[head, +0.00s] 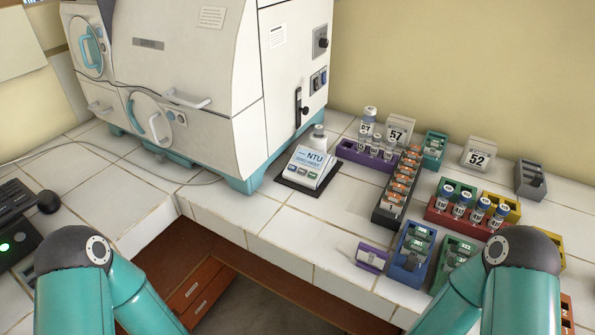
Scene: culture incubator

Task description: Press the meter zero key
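The meter (325,166) is a small white unit with a sloped front, standing on a dark mat (290,184) on the tiled bench, just right of the big white incubator. Its display (309,158) reads "NTU" with a smaller line below that seems to say "ZERO FIRST". A row of small coloured keys (301,172) sits below the display; their labels are too small to read. A pale capped piece (318,132) stands at the back of the meter. My two teal arms show at the lower left and lower right, both well apart from the meter. Neither gripper is in view.
The white incubator (190,60) with teal handles fills the back left. Right of the meter stand a purple rack (350,153) with vials, a dark rack (383,214), and several coloured racks and number cards. A cable crosses the left bench. The bench in front of the meter is clear.

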